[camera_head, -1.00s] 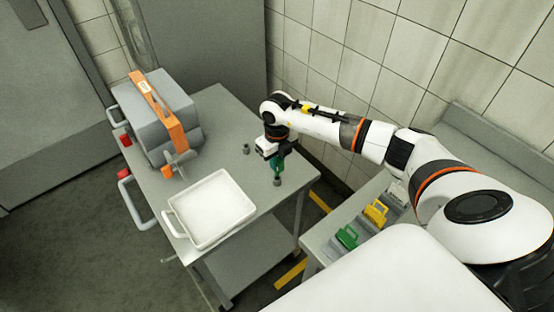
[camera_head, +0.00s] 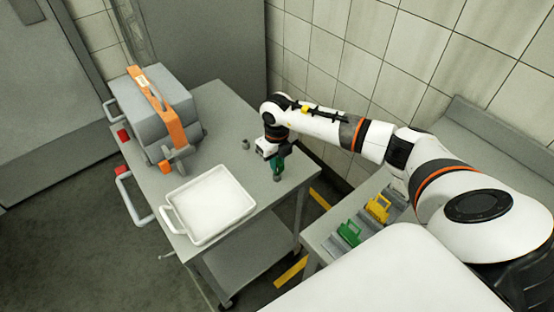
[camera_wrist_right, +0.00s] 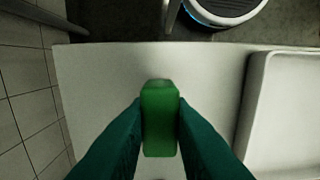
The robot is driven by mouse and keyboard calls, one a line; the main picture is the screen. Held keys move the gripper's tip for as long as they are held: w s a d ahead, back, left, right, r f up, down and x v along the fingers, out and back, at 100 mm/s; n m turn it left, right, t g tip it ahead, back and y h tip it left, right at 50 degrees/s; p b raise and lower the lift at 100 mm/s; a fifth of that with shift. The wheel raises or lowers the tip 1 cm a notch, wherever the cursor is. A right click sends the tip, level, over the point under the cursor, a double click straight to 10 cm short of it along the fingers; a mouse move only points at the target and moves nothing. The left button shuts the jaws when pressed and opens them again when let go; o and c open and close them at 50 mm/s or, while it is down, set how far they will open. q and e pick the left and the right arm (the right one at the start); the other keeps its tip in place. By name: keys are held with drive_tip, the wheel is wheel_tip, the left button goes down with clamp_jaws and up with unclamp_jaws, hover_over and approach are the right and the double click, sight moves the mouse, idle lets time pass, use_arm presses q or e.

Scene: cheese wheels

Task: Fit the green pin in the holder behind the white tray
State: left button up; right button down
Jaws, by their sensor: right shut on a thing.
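The green pin (camera_head: 277,165) is upright in my right gripper (camera_head: 276,158), at the trolley top's right side. In the right wrist view the green fingers of my gripper (camera_wrist_right: 160,125) are shut on the pin (camera_wrist_right: 160,100). A small dark holder (camera_head: 278,178) shows directly under the pin; I cannot tell whether the pin is inside it or just above. Another small grey holder (camera_head: 246,145) stands further back, behind the white tray (camera_head: 250,208). The tray also shows at the right of the right wrist view (camera_wrist_right: 250,110). My left gripper is not in view.
A grey machine with an orange band (camera_head: 165,110) stands on the trolley's left. A bench (camera_head: 325,232) at right holds a green piece (camera_head: 349,234) and a yellow piece (camera_head: 378,208). A tiled wall (camera_head: 345,60) is behind my arm. The trolley top between tray and holders is clear.

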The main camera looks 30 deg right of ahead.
drive_tip(key=shift+f+b, duration=0.6)
drive_tip(key=shift+f, duration=0.25)
drive_tip(key=c, duration=1.2)
unclamp_jaws()
drive_tip(key=shift+r, duration=0.15)
wheel_tip(320, 180, up, 12)
drive_tip(key=b, duration=0.1)
drive_tip(key=shift+b, duration=0.35)
